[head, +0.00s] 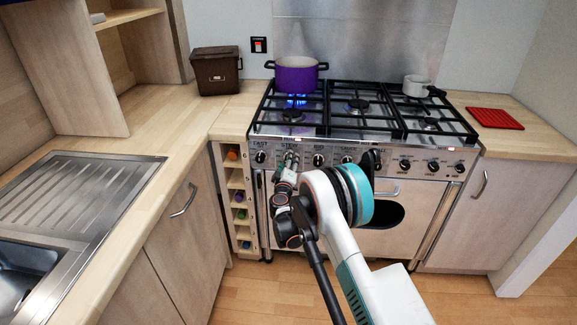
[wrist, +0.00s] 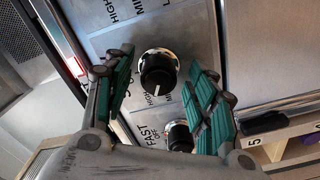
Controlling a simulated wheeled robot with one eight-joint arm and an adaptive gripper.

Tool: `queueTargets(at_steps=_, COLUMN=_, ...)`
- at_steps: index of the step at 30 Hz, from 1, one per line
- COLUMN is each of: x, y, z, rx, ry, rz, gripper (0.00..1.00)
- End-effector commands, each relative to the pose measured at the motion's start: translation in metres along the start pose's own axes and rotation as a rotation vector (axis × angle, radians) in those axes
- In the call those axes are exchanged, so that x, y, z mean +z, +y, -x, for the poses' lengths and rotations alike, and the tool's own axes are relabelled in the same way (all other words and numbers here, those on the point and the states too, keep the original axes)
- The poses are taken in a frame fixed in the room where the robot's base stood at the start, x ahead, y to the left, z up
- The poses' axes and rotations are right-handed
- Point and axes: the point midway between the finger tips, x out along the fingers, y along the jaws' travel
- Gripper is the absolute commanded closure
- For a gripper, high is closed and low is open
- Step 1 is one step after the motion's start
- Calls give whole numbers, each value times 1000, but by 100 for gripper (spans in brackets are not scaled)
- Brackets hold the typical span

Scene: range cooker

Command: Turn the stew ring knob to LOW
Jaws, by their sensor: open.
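The stew ring knob (wrist: 158,72) is black with a pale collar and a white pointer line. In the wrist view the line points down the picture, near a partly hidden HIGH mark. My gripper (wrist: 162,62) is open, with one teal-padded finger on each side of this knob; I cannot see either pad touching it. In the head view my gripper (head: 290,160) is at the cooker's front panel under the STEW label, and covers most of the knob. The FAST knob (wrist: 179,136) sits beside it, lower in the wrist view.
A purple pot (head: 296,74) stands on the back left ring over a blue flame. A small white pan (head: 416,86) is at the back right. More knobs (head: 405,165) line the panel to the right. A red mat (head: 495,118) lies on the right worktop.

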Motion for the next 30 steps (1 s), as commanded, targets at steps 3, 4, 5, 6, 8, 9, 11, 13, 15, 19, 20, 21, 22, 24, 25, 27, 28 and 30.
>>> queueTargets(at_steps=3, x=0, y=0, z=-2, rx=0, ry=0, rz=0, gripper=48)
queueTargets(at_steps=4, x=0, y=0, z=-3, rx=0, ry=0, rz=0, gripper=48)
queueTargets(at_steps=5, x=0, y=0, z=-2, rx=0, ry=0, rz=0, gripper=48)
queueTargets(at_steps=6, x=0, y=0, z=-2, rx=0, ry=0, rz=0, gripper=48)
queueTargets(at_steps=8, x=0, y=0, z=-2, rx=0, ry=0, rz=0, gripper=48)
queueTargets(at_steps=9, x=0, y=0, z=-2, rx=0, ry=0, rz=0, gripper=48)
queueTargets(at_steps=11, x=0, y=0, z=-2, rx=0, ry=0, rz=0, gripper=62)
queueTargets(at_steps=13, x=0, y=0, z=-2, rx=0, ry=0, rz=0, gripper=78)
queueTargets(at_steps=15, x=0, y=0, z=-2, rx=0, ry=0, rz=0, gripper=93)
queueTargets(at_steps=19, x=0, y=0, z=-2, rx=0, ry=0, rz=0, gripper=93)
queueTargets(at_steps=20, x=0, y=0, z=-2, rx=0, ry=0, rz=1, gripper=93)
queueTargets(at_steps=21, x=0, y=0, z=-2, rx=0, ry=0, rz=3, gripper=93)
queueTargets(at_steps=22, x=0, y=0, z=-2, rx=0, ry=0, rz=5, gripper=92)
queueTargets(at_steps=24, x=0, y=0, z=-2, rx=0, ry=0, rz=16, gripper=92)
queueTargets(at_steps=25, x=0, y=0, z=-2, rx=0, ry=0, rz=23, gripper=92)
queueTargets(at_steps=27, x=0, y=0, z=-2, rx=0, ry=0, rz=45, gripper=92)
queueTargets(at_steps=28, x=0, y=0, z=-2, rx=0, ry=-1, rz=57, gripper=92)
queueTargets(at_steps=30, x=0, y=0, z=-2, rx=0, ry=-1, rz=93, gripper=92)
